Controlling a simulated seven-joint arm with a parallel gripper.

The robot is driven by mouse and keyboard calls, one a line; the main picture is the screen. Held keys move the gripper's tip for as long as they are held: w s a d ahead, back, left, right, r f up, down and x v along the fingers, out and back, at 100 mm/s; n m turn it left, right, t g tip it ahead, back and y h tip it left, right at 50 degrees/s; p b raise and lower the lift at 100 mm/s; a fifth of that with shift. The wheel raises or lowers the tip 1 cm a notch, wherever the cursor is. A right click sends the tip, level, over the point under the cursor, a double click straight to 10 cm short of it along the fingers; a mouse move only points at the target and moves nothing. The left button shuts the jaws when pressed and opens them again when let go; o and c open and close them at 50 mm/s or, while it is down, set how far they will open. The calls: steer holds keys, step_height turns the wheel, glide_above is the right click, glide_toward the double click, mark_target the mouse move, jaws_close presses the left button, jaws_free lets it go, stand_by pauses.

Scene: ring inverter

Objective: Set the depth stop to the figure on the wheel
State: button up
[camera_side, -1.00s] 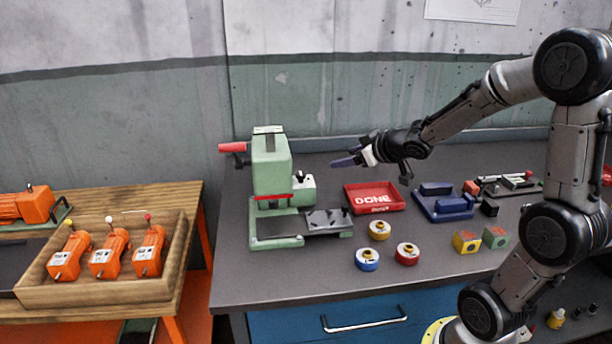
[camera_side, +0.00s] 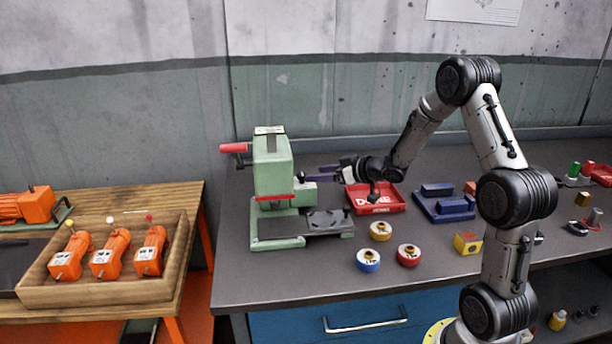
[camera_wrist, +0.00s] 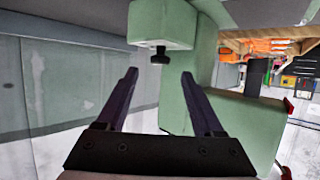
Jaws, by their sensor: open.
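The green press-like machine (camera_side: 272,170) stands at the left of the grey bench, with a red handle (camera_side: 233,148) at its upper left and a red strip across its front. A pale block with a small dark knob (camera_wrist: 160,56) sticks out of its right side, and the knob shows in the wrist view. My gripper (camera_side: 318,173) is just right of this block, its dark fingers pointing left at it. In the wrist view the fingers (camera_wrist: 160,95) are apart and empty, with the knob ahead between them. No figure is readable on any wheel.
Three round pieces stand in front: yellow (camera_side: 380,230), blue (camera_side: 368,259) and red (camera_side: 408,254). A red DONE tray (camera_side: 390,207) and a blue fixture (camera_side: 445,204) lie behind and to the right. A wooden box (camera_side: 90,289) holds orange tools at left.

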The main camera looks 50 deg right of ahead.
mark_target(304, 175)
steer(key=x, duration=0.5)
steer(key=shift+w+f, duration=0.15)
steer(key=shift+w, duration=0.2)
jaws_close()
